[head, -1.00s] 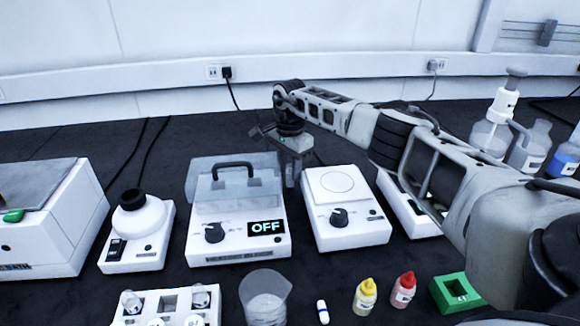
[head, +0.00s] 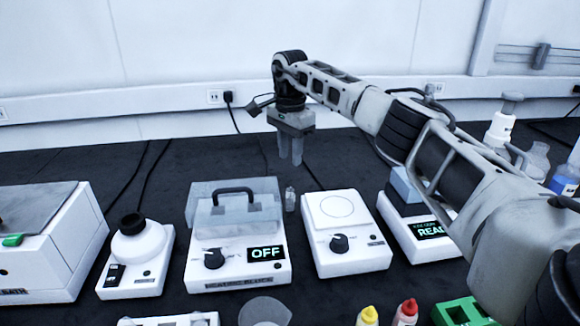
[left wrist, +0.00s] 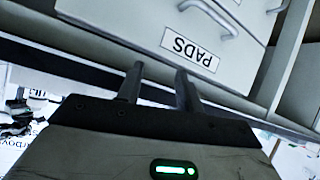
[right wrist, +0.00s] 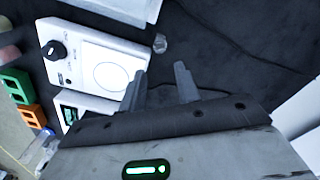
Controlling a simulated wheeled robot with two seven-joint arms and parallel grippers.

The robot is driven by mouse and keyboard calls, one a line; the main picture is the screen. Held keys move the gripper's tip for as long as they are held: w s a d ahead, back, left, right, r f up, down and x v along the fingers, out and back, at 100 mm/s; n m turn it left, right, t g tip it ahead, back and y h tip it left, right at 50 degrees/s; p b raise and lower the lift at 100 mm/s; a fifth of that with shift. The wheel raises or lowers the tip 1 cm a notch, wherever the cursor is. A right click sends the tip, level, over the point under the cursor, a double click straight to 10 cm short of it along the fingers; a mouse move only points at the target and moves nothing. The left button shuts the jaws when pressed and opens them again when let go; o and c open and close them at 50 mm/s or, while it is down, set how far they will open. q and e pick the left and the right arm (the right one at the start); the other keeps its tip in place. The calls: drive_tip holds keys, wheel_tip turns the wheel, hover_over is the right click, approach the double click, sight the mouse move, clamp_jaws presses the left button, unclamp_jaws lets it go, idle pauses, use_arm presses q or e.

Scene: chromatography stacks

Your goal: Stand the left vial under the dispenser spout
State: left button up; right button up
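A small clear vial (head: 290,199) stands upright on the dark bench between the lidded heating block and the round-plate device. It also shows in the right wrist view (right wrist: 160,44). My right gripper (head: 291,163) is open and empty above and behind this vial, apart from it; the right wrist view shows its fingers (right wrist: 160,85) spread. The dispenser (head: 502,128) with its white pump top is at the far right, its lower part hidden behind my right arm. My left gripper (left wrist: 158,82) is open and empty near a drawer labelled PADS. I cannot tell whether this vial is the left one.
A white vial rack (head: 170,321) is cut off at the bottom edge, its contents hidden. The lidded block (head: 240,262), round-plate device (head: 350,258) and a beaker (head: 264,311) stand near. Yellow (head: 367,317) and red (head: 405,312) bottles are in front.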

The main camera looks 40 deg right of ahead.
drive_tip(key=s+d+f+m+t+y, duration=0.1)
drive_tip(key=m, duration=0.1)
drive_tip(key=s+d+f+m+t+b, duration=0.1)
drive_tip(key=m, duration=0.2)
drive_tip(key=s+d+f+m+t+y, duration=0.1)
drive_tip(key=s+m, duration=0.1)
drive_tip(key=shift+d+f+y, duration=0.3)
drive_tip(key=shift+d+f, duration=0.05)
drive_tip(key=shift+f, duration=0.05)
drive_tip(key=s+r+m+t+b, duration=0.1)
drive_tip(key=s+r+m+t, duration=0.25)
drive_tip(key=m, duration=0.25)
approach(290, 195)
drive_tip(key=shift+g, duration=0.35)
drive_tip(key=w+f, duration=0.1)
drive_tip(key=f, duration=0.1)
drive_tip(key=w+f, duration=0.2)
drive_tip(key=shift+w+d+f, duration=0.2)
drive_tip(key=shift+f, duration=0.15)
drive_tip(key=shift+a+x, duration=0.15)
drive_tip(key=shift+x, duration=1.25)
drive_tip(key=shift+a+x, duration=0.15)
drive_tip(key=shift+x, duration=1.25)
drive_tip(key=shift+r, duration=0.2)
clamp_jaws()
